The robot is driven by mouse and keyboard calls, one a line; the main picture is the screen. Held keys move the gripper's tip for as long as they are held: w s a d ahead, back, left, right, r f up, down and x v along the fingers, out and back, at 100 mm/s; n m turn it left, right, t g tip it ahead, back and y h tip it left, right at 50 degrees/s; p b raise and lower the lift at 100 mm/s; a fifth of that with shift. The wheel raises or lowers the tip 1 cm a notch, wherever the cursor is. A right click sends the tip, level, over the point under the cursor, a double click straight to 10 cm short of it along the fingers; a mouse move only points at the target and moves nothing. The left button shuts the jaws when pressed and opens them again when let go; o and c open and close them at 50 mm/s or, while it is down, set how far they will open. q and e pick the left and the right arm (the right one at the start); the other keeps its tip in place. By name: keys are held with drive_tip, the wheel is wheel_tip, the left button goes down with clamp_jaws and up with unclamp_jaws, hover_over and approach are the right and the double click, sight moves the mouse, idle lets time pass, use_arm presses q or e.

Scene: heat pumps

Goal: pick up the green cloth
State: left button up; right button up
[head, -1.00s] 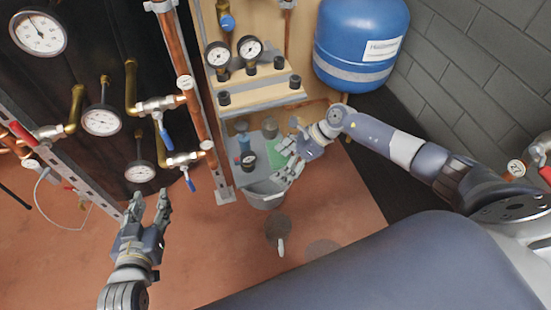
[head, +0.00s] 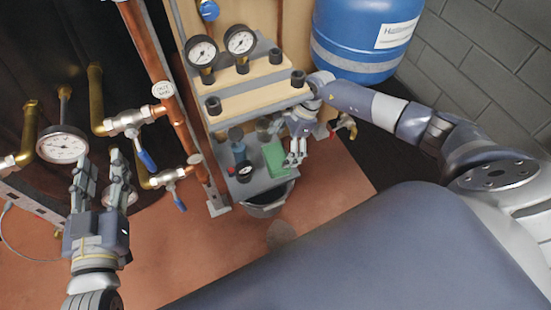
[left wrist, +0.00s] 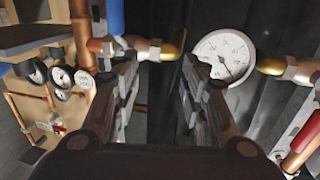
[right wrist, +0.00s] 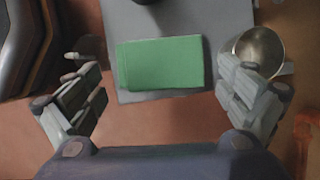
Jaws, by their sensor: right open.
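The green cloth (head: 275,158) lies folded on a grey shelf (head: 262,185) at the foot of the wooden gauge panel. In the right wrist view the cloth (right wrist: 162,63) is a flat green rectangle between and beyond my fingers. My right gripper (head: 296,160) is just right of the cloth in the head view; its fingers (right wrist: 158,100) are spread wide with nothing between them. My left gripper (head: 105,165) is open and empty in front of the pipes, far left of the cloth. Its two fingers stand apart in the left wrist view (left wrist: 158,95).
A dark bucket (head: 266,207) is below the shelf. Gauges (head: 202,51) and a blue tank (head: 365,40) are above. Copper pipes and blue-handled valves (head: 146,160) flank the left gripper.

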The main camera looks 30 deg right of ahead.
sight(278, 156)
drive_tip(key=x, duration=0.2)
drive_tip(key=b+x, duration=0.1)
drive_tip(key=x, duration=0.1)
drive_tip(key=shift+w+d+f+b, duration=0.1)
drive_tip(key=shift+f+b, duration=0.2)
drive_tip(key=shift+f, duration=0.15)
use_arm(q)
wheel_tip(278, 156, up, 8)
drive_tip(key=s+t+h, duration=0.1)
drive_tip(key=t+h, duration=0.1)
drive_tip(key=t, duration=0.2)
drive_tip(key=shift+s+d+r+t, duration=0.15)
drive_tip(key=shift+d+t, duration=0.15)
drive_tip(key=shift+d, duration=0.1)
use_arm(e)
drive_tip(key=shift+f, duration=0.1)
drive_tip(key=c, duration=0.7)
